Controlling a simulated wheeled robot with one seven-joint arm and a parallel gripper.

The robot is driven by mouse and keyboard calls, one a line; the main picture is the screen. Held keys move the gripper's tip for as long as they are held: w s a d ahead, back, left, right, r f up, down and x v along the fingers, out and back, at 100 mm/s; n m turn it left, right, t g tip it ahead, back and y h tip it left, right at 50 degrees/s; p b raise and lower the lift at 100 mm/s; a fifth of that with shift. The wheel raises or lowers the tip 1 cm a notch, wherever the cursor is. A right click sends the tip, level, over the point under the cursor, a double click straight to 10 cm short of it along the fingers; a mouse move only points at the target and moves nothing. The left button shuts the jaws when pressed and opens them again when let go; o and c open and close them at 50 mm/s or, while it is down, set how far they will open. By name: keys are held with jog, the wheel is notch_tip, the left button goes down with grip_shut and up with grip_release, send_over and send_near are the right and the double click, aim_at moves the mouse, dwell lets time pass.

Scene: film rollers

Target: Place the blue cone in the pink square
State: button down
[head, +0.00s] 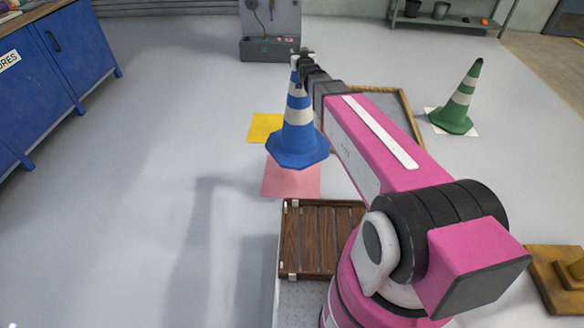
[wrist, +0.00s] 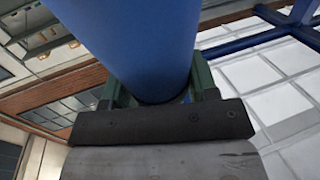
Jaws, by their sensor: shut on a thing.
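The blue cone (head: 298,130) with white bands is upright in the head view. My gripper (head: 301,58) is shut on it near its top. In the wrist view the blue cone (wrist: 135,40) fills the space between the green fingers of my gripper (wrist: 155,90). The pink square (head: 291,177) lies flat on the floor, just below the cone's base in the picture. The cone's base overlaps the far edge of the square in this view. The cone seems to be held above the floor, but its exact height is hard to tell. My arm hides the area to its right.
A yellow square (head: 264,127) lies behind the cone. A green cone (head: 457,103) stands on a white square (head: 434,123) at right. A wooden frame (head: 408,115) lies behind my arm. Blue cabinets (head: 80,55) stand at left. The floor between them and the cone is clear.

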aim_at(291, 98)
jog(key=s+a+f+n+y, duration=0.1)
jog(key=s+a+f, duration=0.2)
jog(key=a+f, duration=0.4)
jog(key=s+a+f+y, duration=0.1)
jog(key=s+a+f, duration=0.25)
jog(key=f, duration=0.45)
jog(key=w+d+f, duration=0.7)
jog(key=w+f, duration=0.2)
jog(key=f, duration=0.2)
jog(key=shift+w+f+g, duration=0.15)
jog(key=shift+f+g, duration=0.05)
jog(key=shift+g, duration=0.2)
jog(key=shift+f, duration=0.1)
jog(key=shift+c, duration=2)
grip_release()
jog(key=shift+f, duration=0.1)
jog(key=shift+d, duration=0.1)
